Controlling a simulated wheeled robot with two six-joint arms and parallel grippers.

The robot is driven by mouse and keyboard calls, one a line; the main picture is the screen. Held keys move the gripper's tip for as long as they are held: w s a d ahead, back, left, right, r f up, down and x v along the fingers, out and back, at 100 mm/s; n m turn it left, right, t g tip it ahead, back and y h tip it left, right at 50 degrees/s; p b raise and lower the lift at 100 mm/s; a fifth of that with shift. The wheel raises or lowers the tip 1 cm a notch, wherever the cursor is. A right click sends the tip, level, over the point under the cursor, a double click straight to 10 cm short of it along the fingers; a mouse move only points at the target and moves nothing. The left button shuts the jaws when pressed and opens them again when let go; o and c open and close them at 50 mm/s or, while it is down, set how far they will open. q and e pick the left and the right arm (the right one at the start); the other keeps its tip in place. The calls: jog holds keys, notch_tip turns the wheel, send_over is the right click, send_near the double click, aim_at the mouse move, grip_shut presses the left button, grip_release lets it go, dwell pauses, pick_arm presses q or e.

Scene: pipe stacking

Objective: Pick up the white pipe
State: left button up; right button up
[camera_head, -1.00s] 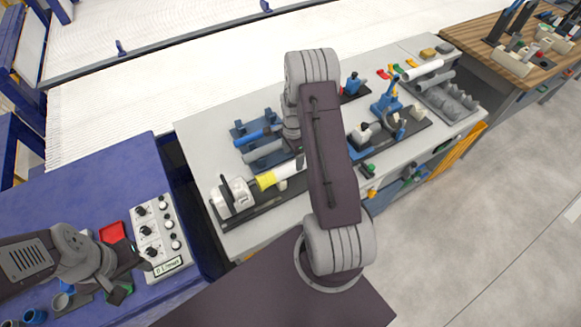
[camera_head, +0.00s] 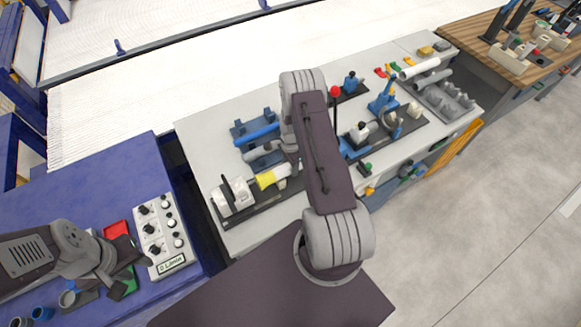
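A white pipe (camera_head: 420,69) lies at the far right of the grey table, on a grey rack beside a grey pipe (camera_head: 432,79). Another white tube section (camera_head: 282,170) sticks out of a yellow collar (camera_head: 266,180) on the white machine (camera_head: 235,196) at the table's left. My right arm hangs over the table's middle. Its gripper (camera_head: 292,152) is mostly hidden behind the arm near the white tube section, so its fingers cannot be made out. My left gripper (camera_head: 122,270) has its fingers apart and empty over the blue table, well away from both.
A blue pipe (camera_head: 257,134) and a grey pipe (camera_head: 262,151) lie on a blue rack. A lever with a red ball (camera_head: 335,91) and blue fixtures (camera_head: 384,101) stand right of my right arm. A white knob panel (camera_head: 160,236) is beside my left gripper.

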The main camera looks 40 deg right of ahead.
grip_shut()
jog(key=shift+r, duration=0.1)
jog(key=shift+r, duration=0.35)
notch_tip(320, 180, up, 3)
jog(key=shift+w+f+b, duration=0.1)
jog(key=shift+f+b, duration=0.05)
jog(key=shift+b, duration=0.7)
jog(key=s+d+r+b, duration=0.2)
jog(key=s+d+r, duration=0.2)
jog(key=s+r, duration=0.3)
jog(key=s, duration=0.4)
jog(key=shift+r, duration=0.2)
jog(key=shift+t, duration=0.3)
